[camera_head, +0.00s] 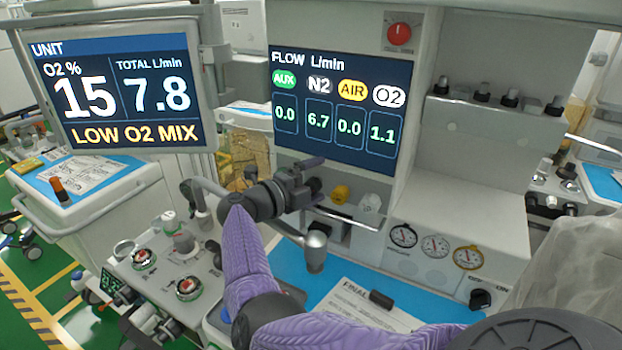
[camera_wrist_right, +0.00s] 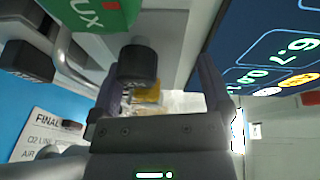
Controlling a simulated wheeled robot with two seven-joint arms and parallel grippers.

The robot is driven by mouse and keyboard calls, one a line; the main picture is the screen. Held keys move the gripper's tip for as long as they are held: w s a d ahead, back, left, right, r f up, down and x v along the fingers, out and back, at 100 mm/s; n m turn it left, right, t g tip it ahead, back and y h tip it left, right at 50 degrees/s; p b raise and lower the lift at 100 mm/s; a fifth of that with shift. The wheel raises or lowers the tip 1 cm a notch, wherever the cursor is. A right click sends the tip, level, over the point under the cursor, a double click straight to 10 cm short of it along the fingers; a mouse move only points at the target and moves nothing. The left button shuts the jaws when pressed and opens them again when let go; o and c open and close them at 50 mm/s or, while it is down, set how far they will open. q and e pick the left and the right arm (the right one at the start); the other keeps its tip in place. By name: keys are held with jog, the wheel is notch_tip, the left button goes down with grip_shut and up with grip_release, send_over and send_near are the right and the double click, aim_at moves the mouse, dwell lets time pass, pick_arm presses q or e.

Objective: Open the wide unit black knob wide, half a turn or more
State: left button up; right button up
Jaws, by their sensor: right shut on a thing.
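The wide unit's flow screen (camera_head: 340,110) reads AUX 0.0, N2 6.7, AIR 0.0 and O2 1.1. The knob row is below it. My right gripper (camera_head: 308,174) reaches the left part of this row and is shut on the black knob, which its fingers largely hide in the head view. In the right wrist view the black knob (camera_wrist_right: 138,64) shows between the fingers of my right gripper (camera_wrist_right: 160,82). The yellow knob (camera_head: 340,193) and white knob (camera_head: 369,203) are to the right of the gripper. My left gripper is out of view.
A tilted monitor (camera_head: 118,88) at the left reads O2 15 %, total 7.8 and LOW O2 MIX. A grey rail (camera_head: 345,218) runs below the knobs. A paper sheet (camera_head: 362,305) lies on the blue worktop (camera_head: 292,262). Round gauges (camera_head: 435,246) are at the right.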

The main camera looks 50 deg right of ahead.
jog(key=shift+s+a+r, duration=0.35)
jog(key=shift+a+r, duration=0.05)
jog(key=shift+r, duration=0.15)
jog(key=a, duration=0.2)
jog(key=a+f+b, duration=0.1)
jog(key=a, duration=0.3)
jog(key=shift+w+f, duration=0.25)
jog(key=shift+w, duration=0.1)
jog(key=a, duration=0.1)
jog(key=a+b, duration=0.1)
jog(key=a, duration=0.1)
jog(key=a+f+b, duration=0.1)
jog(key=shift+w+a, duration=0.1)
jog(key=shift+a, duration=0.3)
